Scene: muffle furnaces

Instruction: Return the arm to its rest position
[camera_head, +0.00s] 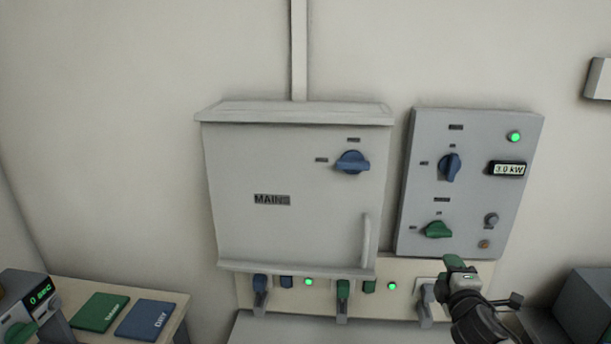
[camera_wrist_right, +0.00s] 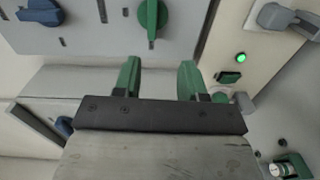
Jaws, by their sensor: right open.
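My right gripper (camera_head: 456,264) shows at the lower right of the head view, just below the grey control panel (camera_head: 475,150). In the right wrist view my right gripper (camera_wrist_right: 163,80) has its two green fingers apart with nothing between them. The green knob (camera_wrist_right: 152,18) of the panel lies beyond the fingertips there, apart from them. My left gripper is not in the head view.
A closed MAINS cabinet (camera_head: 290,220) hangs left of the panel. Below it a pale strip (camera_head: 325,302) carries levers and green lights. A side table at lower left holds a green book (camera_head: 100,312) and a blue DRY book (camera_head: 150,320). The upper wall is mostly bare.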

